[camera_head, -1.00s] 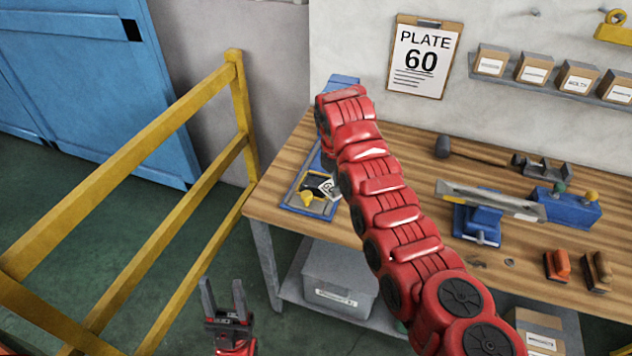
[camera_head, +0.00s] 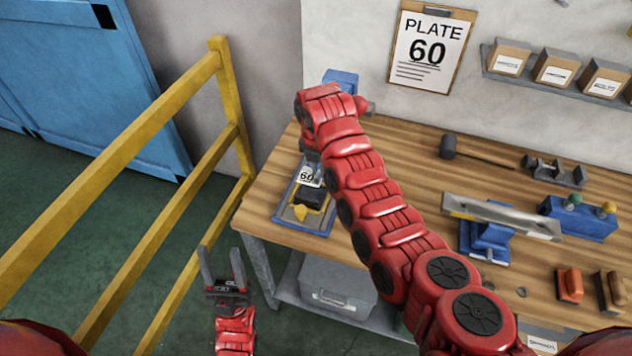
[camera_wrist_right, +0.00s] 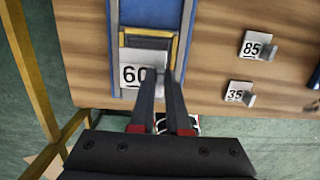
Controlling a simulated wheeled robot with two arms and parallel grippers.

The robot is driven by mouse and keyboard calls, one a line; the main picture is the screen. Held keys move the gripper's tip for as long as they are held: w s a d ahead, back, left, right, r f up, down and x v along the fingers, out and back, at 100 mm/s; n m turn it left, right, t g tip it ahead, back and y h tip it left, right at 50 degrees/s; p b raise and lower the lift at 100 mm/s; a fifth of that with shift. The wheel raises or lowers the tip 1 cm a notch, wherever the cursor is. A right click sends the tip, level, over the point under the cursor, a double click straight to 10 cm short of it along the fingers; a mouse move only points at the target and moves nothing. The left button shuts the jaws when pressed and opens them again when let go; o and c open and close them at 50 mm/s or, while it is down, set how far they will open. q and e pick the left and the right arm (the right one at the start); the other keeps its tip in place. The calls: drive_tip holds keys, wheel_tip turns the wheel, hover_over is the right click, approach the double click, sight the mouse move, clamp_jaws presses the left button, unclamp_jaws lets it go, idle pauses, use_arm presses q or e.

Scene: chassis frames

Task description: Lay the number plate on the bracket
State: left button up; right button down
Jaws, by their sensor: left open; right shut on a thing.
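The white number plate (camera_head: 307,178), marked 60, is in my right gripper, which is shut on it; the forearm largely hides the jaws in the head view. In the right wrist view the plate (camera_wrist_right: 131,76) lies partly behind the fingers of the right gripper (camera_wrist_right: 160,78). The yellow-edged bracket (camera_head: 305,215) sits on the blue-edged fixture (camera_head: 283,216). In the wrist view the plate overlaps the bracket (camera_wrist_right: 174,46); I cannot tell whether they touch. My left gripper (camera_head: 223,255) is open and empty, off the bench's left end.
Two other plates, 85 (camera_wrist_right: 255,46) and 35 (camera_wrist_right: 239,93), lie on the wooden bench. A mallet (camera_head: 448,146), a blue vise (camera_head: 484,242) and other tools stand further right. A yellow railing (camera_head: 228,90) runs along the left.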

wheel_tip(320, 180, down, 6)
drive_tip(key=shift+s+f+p, duration=0.1)
drive_tip(key=shift+f+p, duration=0.15)
drive_tip(key=shift+p, duration=0.8)
drive_tip(key=shift+f, duration=0.4)
drive_tip(key=shift+f, duration=0.15)
drive_tip(key=c, duration=0.9)
unclamp_jaws()
